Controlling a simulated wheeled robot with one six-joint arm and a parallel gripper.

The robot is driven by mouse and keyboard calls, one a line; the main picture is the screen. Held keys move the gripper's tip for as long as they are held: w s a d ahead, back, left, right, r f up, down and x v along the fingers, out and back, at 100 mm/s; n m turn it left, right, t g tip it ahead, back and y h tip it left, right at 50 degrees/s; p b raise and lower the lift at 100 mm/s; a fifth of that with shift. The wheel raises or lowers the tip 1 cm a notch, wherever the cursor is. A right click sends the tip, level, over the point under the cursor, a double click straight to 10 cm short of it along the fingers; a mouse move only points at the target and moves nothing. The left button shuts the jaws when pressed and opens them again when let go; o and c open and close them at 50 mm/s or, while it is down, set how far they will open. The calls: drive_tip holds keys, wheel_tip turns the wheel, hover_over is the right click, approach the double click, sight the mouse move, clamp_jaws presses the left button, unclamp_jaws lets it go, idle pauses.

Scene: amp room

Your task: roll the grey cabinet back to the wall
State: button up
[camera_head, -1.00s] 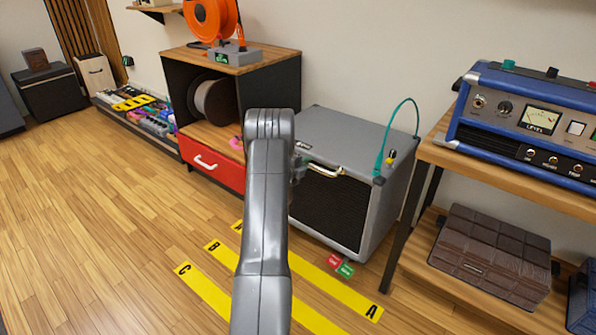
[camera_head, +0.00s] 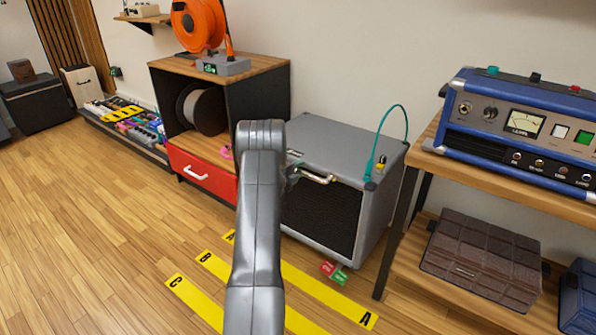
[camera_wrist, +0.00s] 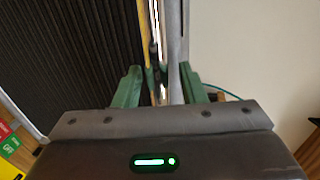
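The grey cabinet (camera_head: 352,138) stands on the floor near the wall, with a dark ribbed front and a pale bar handle (camera_head: 318,178) at its upper front edge. A green cable loops up from its top. My gripper (camera_head: 292,176) is at the handle, largely hidden behind my forearm in the head view. In the wrist view, the green fingers of my gripper (camera_wrist: 161,86) stand apart on either side of a narrow bar, with the cabinet's dark front (camera_wrist: 75,50) to the left. Some gap seems to show between fingers and bar.
Yellow floor strips A (camera_head: 325,293), B and C lie in front of the cabinet. Red and green tags (camera_head: 334,272) lie by its lower front corner. A wooden shelf unit (camera_head: 268,66) with a red drawer is on the left, a rack table (camera_head: 500,184) on the right.

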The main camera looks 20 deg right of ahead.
drive_tip(key=p+v, duration=0.3)
drive_tip(key=v, duration=1)
drive_tip(key=shift+a, duration=0.25)
drive_tip(key=shift+s+r, duration=0.1)
drive_tip(key=shift+s, duration=0.05)
drive_tip(key=b+x, duration=0.3)
drive_tip(key=x, duration=1)
drive_tip(key=shift+d+f, duration=0.2)
drive_tip(key=shift+a, duration=0.1)
